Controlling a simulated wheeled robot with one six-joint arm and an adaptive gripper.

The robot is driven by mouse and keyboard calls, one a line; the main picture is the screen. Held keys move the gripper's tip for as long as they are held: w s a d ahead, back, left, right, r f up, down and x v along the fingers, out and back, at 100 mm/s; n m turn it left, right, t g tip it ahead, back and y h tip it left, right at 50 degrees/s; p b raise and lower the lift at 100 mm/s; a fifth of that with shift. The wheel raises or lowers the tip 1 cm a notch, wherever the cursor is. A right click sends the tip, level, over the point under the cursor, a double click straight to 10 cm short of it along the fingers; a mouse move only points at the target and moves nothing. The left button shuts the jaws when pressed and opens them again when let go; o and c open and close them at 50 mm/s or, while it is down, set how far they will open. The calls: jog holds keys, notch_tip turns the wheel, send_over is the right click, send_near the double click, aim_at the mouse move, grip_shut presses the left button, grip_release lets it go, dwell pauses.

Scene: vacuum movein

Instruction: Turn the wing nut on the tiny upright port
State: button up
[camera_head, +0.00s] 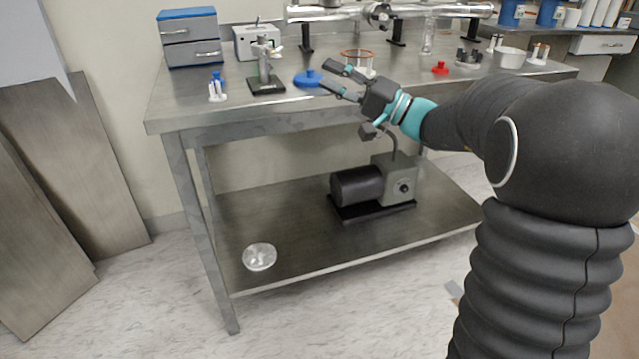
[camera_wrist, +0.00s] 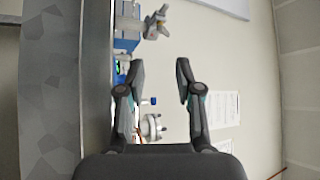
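The small upright metal port (camera_head: 265,62) stands on a black square base (camera_head: 266,86) at the left of the steel bench. Wing-like metal parts, which look like the wing nut (camera_head: 275,50), stick out near its top. In the wrist view, which is turned on its side, a grey metal fitting (camera_wrist: 158,22) at the top looks like the same port's head. My gripper (camera_head: 323,74) is over the bench, right of the port and apart from it. Its two fingers are spread with nothing between them, also in the wrist view (camera_wrist: 160,65).
A metal tube manifold (camera_head: 340,13) runs along the back. A pump (camera_head: 372,186) sits below.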

jog(key=s+a+f+g+h+p, duration=0.1)
jog(key=s+a+f+g+h, duration=0.1)
jog(key=s, duration=0.8)
jog(key=s+a+f+n+g+h+p, duration=0.1)
jog(key=s+f+g+h, duration=0.3)
jog(key=s, duration=0.6)
jog(key=shift+s+a+f+g+h+p, duration=0.35)
jog(key=shift+a+f+h+p, duration=0.15)
jog(key=shift+f+h, duration=1.05)
jog(key=shift+f, duration=0.25)
